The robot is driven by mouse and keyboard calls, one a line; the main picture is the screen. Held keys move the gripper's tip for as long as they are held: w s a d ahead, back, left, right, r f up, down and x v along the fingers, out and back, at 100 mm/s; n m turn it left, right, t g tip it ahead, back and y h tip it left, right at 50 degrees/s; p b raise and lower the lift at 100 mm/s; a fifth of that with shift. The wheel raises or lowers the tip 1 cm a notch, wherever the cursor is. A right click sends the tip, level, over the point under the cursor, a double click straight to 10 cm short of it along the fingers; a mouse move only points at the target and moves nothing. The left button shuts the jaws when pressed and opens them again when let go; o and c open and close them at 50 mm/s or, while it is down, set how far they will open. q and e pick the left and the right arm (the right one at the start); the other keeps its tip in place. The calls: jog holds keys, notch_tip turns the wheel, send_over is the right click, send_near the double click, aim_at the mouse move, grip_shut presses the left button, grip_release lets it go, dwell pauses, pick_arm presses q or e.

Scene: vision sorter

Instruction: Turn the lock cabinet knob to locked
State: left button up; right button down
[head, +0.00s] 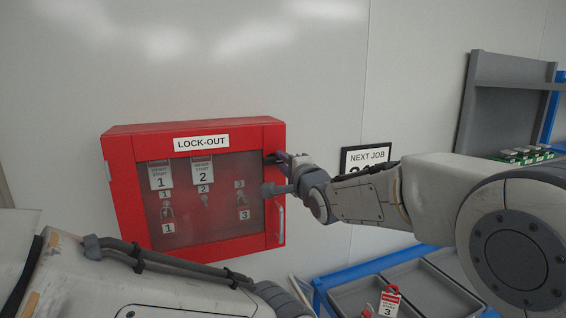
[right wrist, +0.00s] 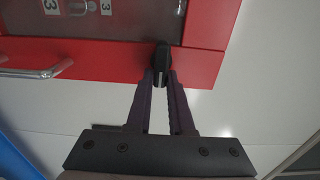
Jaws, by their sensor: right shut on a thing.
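The red lock-out cabinet (head: 125,190) hangs on the pale wall in the head view, its clear-windowed door closed. Its black knob (right wrist: 161,55) sits on the red door frame, near the upper right of the door in the head view. My right gripper (right wrist: 161,78) is shut on the knob, with one dark finger on each side. In the head view the right gripper (head: 277,157) reaches the cabinet from the right and mostly hides the knob. I cannot read any lock marking beside the knob. My left arm crosses the bottom left; its gripper is out of view.
A silver door handle (head: 281,222) is just below my right gripper. Numbered tags and keys hang behind the window. A "NEXT JOB" sign (head: 366,157) is partly behind my right arm. Blue-edged grey trays (head: 427,286) lie below right, with a red tag 3 (head: 389,303).

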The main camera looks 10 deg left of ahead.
jog(key=shift+d, duration=0.1)
jog(key=c, duration=0.8)
grip_release()
jog(key=b+v, duration=0.4)
jog(key=v, duration=0.6)
jog(key=shift+s+d, duration=0.1)
jog(key=shift+d, duration=0.05)
jog(key=s+d+f+n+g+h, duration=0.3)
jog(key=s+f+n+g, duration=0.15)
jog(key=s+f, duration=0.4)
jog(key=s+d+f+n+g+h, duration=0.2)
jog(key=s+f+n+g, duration=0.3)
jog(key=f, duration=0.7)
jog(key=s+d+f+n+g+h, duration=0.2)
jog(key=s+d+f+n, duration=0.2)
jog(key=s, duration=0.5)
jog(key=s+d+f+n+g+h, duration=0.2)
jog(key=s+d+f+n+g, duration=0.1)
jog(key=s, duration=0.6)
jog(key=shift+s+d+f+n, duration=0.2)
jog(key=shift+d+f+n, duration=0.6)
jog(key=shift+f+n, duration=0.2)
